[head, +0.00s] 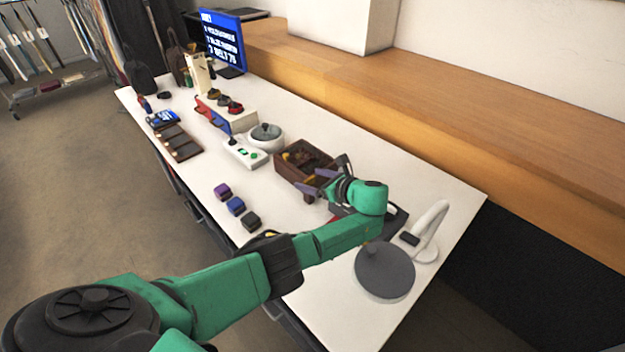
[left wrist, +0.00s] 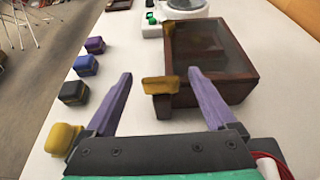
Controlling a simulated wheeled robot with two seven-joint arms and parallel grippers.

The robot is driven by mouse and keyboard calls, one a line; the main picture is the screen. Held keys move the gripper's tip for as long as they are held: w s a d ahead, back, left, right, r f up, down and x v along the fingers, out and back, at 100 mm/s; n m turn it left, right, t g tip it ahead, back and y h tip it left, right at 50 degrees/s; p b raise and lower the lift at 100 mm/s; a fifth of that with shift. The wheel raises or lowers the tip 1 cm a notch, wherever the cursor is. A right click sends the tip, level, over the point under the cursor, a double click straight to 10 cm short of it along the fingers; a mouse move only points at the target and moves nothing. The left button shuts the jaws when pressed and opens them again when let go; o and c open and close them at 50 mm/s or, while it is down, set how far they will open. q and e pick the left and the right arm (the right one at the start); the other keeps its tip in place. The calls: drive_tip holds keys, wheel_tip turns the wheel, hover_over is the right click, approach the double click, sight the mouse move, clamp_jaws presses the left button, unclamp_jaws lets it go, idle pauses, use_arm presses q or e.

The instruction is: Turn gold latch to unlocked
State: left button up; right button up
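A dark reddish-brown box (left wrist: 208,60) with a glass-like top lies ahead in the left wrist view; it also shows in the head view (head: 290,174). A gold latch (left wrist: 160,85) sits at its near left corner, above a brown block. My left gripper (left wrist: 161,74) is open, its two purple fingers to either side of the latch, with gaps visible on both sides. In the head view the left gripper (head: 325,186) is at the box's near right end, partly hiding it. Another gold piece (left wrist: 186,4) is at the box's far end. My right gripper is not in view.
Purple, blue and black small cases (head: 251,220) stand left of the box. A yellow item (left wrist: 64,138) is beside my left finger. A grey disc (head: 385,270) and a white lamp-like stand (head: 430,230) are at the near end. A white control box (head: 245,153) lies beyond.

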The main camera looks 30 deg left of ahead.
use_arm(q)
wheel_tip(320, 180, up, 6)
drive_tip(key=shift+p, duration=0.95)
wheel_tip(320, 180, up, 14)
drive_tip(key=shift+b, duration=0.3)
